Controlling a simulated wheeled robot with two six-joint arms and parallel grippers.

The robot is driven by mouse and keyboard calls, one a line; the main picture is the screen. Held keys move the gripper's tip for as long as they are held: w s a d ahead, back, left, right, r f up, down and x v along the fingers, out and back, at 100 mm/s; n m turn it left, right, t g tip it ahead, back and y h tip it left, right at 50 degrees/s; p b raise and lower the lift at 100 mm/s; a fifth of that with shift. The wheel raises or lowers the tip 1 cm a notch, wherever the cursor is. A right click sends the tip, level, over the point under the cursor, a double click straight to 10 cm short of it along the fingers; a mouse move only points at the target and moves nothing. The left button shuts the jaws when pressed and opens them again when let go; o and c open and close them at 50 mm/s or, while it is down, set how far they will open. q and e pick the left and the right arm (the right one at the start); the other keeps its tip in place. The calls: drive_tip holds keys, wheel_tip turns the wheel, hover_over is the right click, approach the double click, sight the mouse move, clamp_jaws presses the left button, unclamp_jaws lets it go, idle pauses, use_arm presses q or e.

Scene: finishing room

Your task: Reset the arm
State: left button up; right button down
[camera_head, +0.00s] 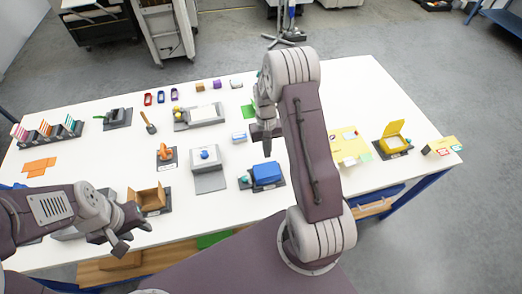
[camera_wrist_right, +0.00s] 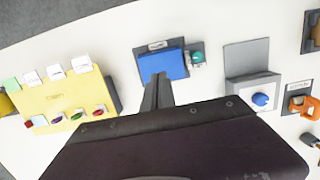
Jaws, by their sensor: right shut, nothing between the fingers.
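My right arm rises over the table in the head view, and its gripper (camera_head: 267,152) points down above the table near the blue box (camera_head: 267,174). Its fingers are together with nothing between them. In the right wrist view the closed fingers (camera_wrist_right: 160,80) overlap the lower edge of the blue box (camera_wrist_right: 163,64); I see no grasp of it. My left gripper (camera_head: 130,235) hangs at the table's front left, near the open brown cardboard box (camera_head: 150,198). Its fingertips are small and angled, so their opening is unclear.
The white table (camera_head: 225,228) holds several small stations. A grey station with a blue knob (camera_head: 205,154) and an orange item (camera_head: 165,153) lie between the arms. A yellow board (camera_head: 350,143) and a yellow open box (camera_head: 393,143) stand right.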

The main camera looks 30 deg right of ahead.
drive_tip(key=a+f+n+t+b, duration=0.2)
drive_tip(key=a+b, duration=0.5)
drive_tip(key=b, duration=0.6)
drive_tip(key=s+a+f+t+b, duration=0.1)
drive_tip(key=s+a+f+b, duration=0.1)
drive_tip(key=s, duration=1)
drive_tip(key=shift+a+f, duration=0.2)
drive_tip(key=shift+f, duration=0.15)
